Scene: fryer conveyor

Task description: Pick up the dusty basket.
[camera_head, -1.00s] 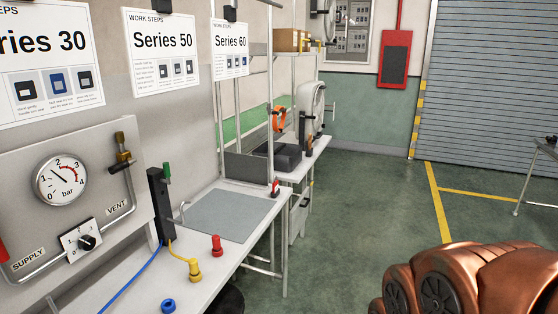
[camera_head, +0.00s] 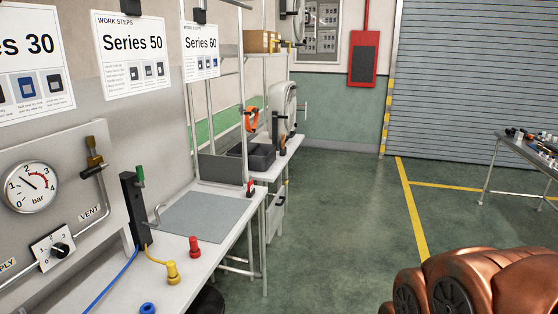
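I cannot make out a basket that is clearly dusty. A dark grey open bin (camera_head: 262,156) sits on the far end of the workbench, and a grey box-like panel (camera_head: 218,168) stands beside it; I cannot tell whether either is the basket. My gripper is not in view. Copper-coloured parts of my own body show at the bottom right, apart from the bench.
A white bench (camera_head: 228,232) with a grey mat (camera_head: 208,216), a red fitting (camera_head: 194,246) and a yellow fitting (camera_head: 172,272) runs along the left. A table with small items (camera_head: 530,150) stands at right. The green floor (camera_head: 330,220) between is open.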

